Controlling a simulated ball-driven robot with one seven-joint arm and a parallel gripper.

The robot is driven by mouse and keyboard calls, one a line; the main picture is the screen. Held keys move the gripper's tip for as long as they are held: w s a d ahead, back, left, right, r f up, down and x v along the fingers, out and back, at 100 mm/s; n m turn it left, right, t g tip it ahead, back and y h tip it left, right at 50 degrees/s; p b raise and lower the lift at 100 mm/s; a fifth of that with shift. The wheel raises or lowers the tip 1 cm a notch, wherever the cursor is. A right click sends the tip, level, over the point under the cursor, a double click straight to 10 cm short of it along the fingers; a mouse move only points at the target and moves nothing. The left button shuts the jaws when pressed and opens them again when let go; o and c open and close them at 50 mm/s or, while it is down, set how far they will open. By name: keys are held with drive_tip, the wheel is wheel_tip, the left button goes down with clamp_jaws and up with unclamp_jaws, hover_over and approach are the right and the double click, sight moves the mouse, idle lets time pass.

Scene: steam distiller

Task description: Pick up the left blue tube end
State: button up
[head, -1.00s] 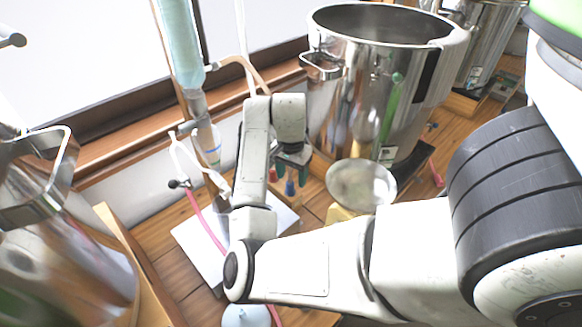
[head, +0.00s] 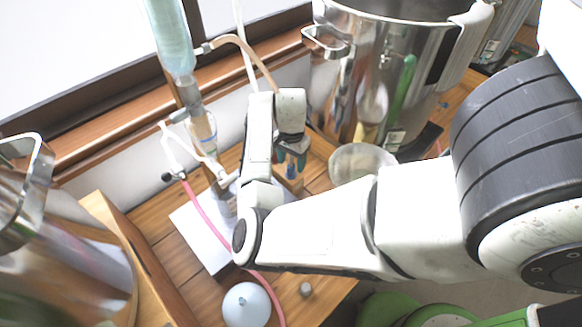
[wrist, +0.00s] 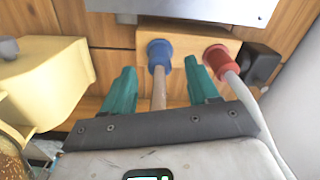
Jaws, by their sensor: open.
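The blue tube end (wrist: 160,56) sits at a wooden block (wrist: 187,94) in the wrist view, with a pale tube running from it toward my gripper. It shows small in the head view (head: 291,171), below my gripper (head: 292,152). My gripper (wrist: 160,74) has two teal fingers, spread open. In the wrist view the blue end and its tube lie between the fingers, nearer the left one; I cannot tell whether they touch. A red tube end (wrist: 222,60) with a whitish tube is to the right, beyond the right finger. I see only one blue end.
A large steel pot (head: 425,60) stands behind and right of my gripper. A steel bowl (head: 358,163) is close on the right. A yellow object (wrist: 45,80) is left of the fingers in the wrist view.

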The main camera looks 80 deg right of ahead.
sight(291, 165)
drive_tip(key=shift+a+f, duration=0.1)
drive_tip(key=shift+f, duration=1.45)
clamp_jaws()
drive_tip(key=shift+r, duration=0.1)
wheel_tip(291, 165, up, 10)
drive_tip(key=shift+f+b, duration=0.25)
drive_tip(key=shift+b, duration=0.4)
drive_tip(key=shift+r+p, duration=0.8)
drive_tip(key=shift+r, duration=0.9)
